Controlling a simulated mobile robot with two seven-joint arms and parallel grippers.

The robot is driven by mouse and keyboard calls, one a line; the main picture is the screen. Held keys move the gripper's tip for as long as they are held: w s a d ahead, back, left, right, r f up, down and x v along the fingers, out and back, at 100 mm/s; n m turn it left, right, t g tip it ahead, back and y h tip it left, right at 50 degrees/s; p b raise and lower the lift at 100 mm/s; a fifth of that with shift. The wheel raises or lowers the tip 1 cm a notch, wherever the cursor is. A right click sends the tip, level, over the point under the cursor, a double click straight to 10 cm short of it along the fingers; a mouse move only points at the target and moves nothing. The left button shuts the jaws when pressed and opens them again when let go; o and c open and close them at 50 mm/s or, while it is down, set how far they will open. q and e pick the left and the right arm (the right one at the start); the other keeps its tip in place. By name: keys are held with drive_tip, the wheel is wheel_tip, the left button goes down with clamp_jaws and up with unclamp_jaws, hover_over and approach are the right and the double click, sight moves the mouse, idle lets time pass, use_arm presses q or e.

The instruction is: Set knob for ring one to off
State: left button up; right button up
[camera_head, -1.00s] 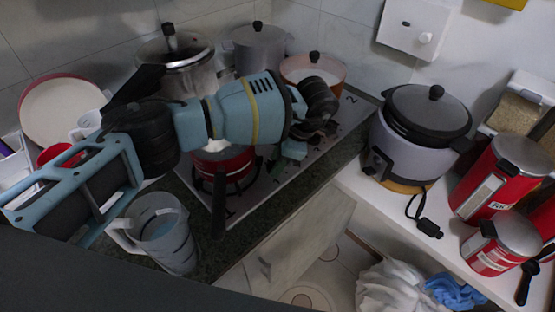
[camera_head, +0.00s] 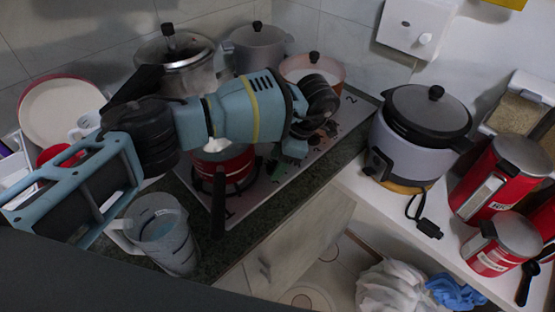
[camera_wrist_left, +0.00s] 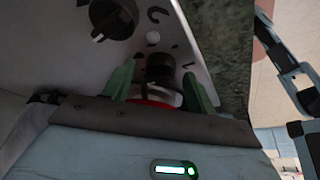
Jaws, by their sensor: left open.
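The stove top (camera_head: 262,195) is a light panel marked with 1 and 2. My left gripper (camera_head: 292,147) is over its front right part, with the wrist hiding much of the panel. In the left wrist view, the green fingers of my left gripper (camera_wrist_left: 158,85) are apart. A dark round knob (camera_wrist_left: 158,67) shows between them, near the fingertips; contact cannot be told. Another black knob (camera_wrist_left: 112,18) sits farther up on the panel, clear of the fingers. My right gripper is not in view.
A red pan (camera_head: 222,162) with a dark handle sits on the near ring. Pots (camera_head: 258,45) stand behind. A clear jug (camera_head: 160,232) is at the front left, and a rice cooker (camera_head: 415,140) stands on the white counter at right. Red canisters are farther right.

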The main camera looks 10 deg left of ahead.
use_arm(q)
drive_tip(key=v, duration=0.7)
drive_tip(key=shift+r+b, duration=0.15)
drive_tip(key=shift+b, duration=0.2)
drive_tip(key=shift+d, duration=0.1)
